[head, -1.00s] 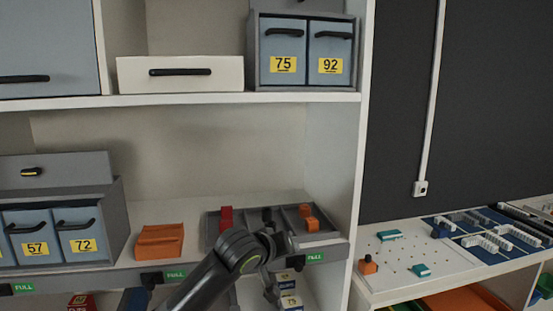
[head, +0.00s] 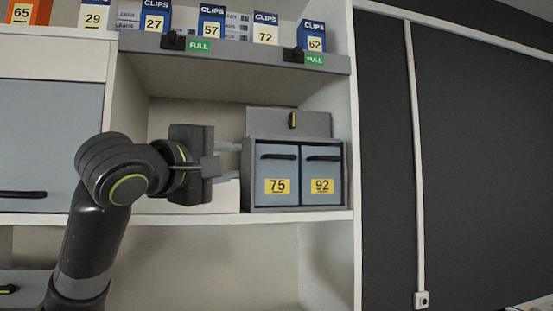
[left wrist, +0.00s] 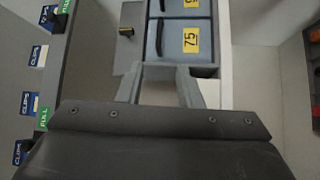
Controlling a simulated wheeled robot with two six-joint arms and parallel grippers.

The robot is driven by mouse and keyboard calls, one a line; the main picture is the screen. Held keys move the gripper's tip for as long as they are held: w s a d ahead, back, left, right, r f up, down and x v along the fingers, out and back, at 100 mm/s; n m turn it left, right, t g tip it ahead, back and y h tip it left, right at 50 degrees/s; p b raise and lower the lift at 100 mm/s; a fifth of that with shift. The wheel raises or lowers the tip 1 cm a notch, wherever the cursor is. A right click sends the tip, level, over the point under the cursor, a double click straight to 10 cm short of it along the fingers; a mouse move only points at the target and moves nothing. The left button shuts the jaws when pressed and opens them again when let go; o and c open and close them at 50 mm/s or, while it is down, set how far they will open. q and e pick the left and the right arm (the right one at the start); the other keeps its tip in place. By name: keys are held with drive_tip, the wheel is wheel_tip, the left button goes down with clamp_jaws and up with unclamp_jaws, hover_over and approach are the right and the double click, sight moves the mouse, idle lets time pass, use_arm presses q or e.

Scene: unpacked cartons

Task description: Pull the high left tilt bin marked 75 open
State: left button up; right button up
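The blue-grey tilt bin marked 75 (head: 278,168) is the left one of two in a grey housing on the upper shelf, and it looks shut. Its dark bar handle (head: 278,156) runs along its top edge. The bin also shows, turned sideways, in the left wrist view (left wrist: 205,57), with its handle (left wrist: 159,38) on the left. My left gripper (head: 236,161) is to the left of the housing, fingers pointing right, open with nothing between them. The fingers (left wrist: 168,75) show just below the bin in the left wrist view; I cannot tell their exact distance from it. My right gripper is not in view.
Bin 92 (head: 322,172) adjoins on the right. A grey panel with a yellow-marked dark catch (head: 293,120) stands above both bins. A white drawer (head: 222,198) is partly hidden behind my gripper. A shelf edge with green FULL tags (head: 315,58) and CLIPS boxes (head: 212,24) is above.

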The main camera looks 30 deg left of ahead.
sight(280, 157)
use_arm(q)
drive_tip(key=w+p, duration=0.3)
drive_tip(key=w, duration=0.2)
drive_tip(key=w+r+p, duration=0.1)
drive_tip(key=w+p, duration=0.2)
drive_tip(key=w, duration=0.3)
drive_tip(key=w+a+r+p, duration=0.1)
drive_tip(key=w+p, duration=0.2)
drive_tip(key=w, duration=0.2)
drive_tip(key=shift+w+r, duration=0.15)
drive_tip(key=shift+r, duration=0.05)
drive_tip(key=shift+w+a+p, duration=0.1)
drive_tip(key=shift+w+p, duration=0.3)
drive_tip(key=shift+w, duration=0.15)
drive_tip(key=shift+f, duration=0.1)
drive_tip(key=shift+c, duration=0.3)
clamp_jaws()
